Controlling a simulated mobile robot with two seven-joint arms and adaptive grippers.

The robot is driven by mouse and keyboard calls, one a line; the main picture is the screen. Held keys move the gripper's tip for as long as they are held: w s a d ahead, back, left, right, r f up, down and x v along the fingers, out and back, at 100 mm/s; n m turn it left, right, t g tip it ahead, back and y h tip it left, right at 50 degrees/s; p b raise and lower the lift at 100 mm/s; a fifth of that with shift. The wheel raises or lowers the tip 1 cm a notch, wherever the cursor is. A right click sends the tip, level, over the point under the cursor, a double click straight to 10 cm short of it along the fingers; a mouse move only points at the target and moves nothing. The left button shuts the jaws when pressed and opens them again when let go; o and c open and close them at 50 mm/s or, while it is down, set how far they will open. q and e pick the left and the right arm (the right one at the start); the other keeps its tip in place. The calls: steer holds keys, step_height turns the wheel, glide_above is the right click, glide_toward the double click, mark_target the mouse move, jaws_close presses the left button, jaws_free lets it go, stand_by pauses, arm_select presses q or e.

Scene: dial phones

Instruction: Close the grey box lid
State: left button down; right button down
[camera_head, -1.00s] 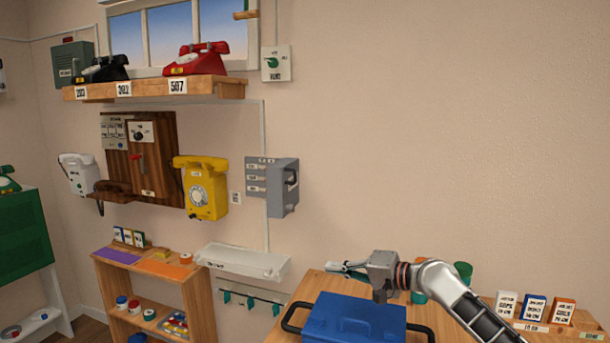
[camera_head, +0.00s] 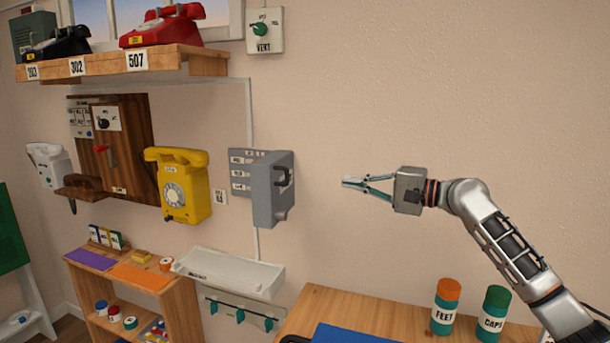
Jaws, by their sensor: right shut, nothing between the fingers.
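The grey box (camera_head: 240,185) is fixed to the wall near the middle of the head view. Rows of white labels show on its back panel. Its grey lid (camera_head: 268,200) stands out from the wall at the panel's right side, swung open, with a dark handle (camera_head: 282,178) on it. My right gripper (camera_head: 347,182) is to the right of the lid, at about the handle's height in the picture. It points left, its fingertips are together and empty, and a gap separates it from the lid. My left gripper is not in view.
A yellow wall phone (camera_head: 182,190) hangs left of the box. A white tray (camera_head: 228,272) is below it. A wooden table (camera_head: 385,318) with a blue case (camera_head: 350,334) and two labelled canisters stands lower right. The wall around my gripper is bare.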

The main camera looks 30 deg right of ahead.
steer(key=s+a+p+x, duration=0.1)
steer(key=a+p+x, duration=0.1)
steer(key=x, duration=1)
steer(key=shift+a+r+p, duration=0.15)
steer(key=shift+a+p, duration=0.25)
steer(key=shift+a, duration=0.05)
steer(key=shift+w+a, duration=0.1)
steer(key=shift+a, duration=0.45)
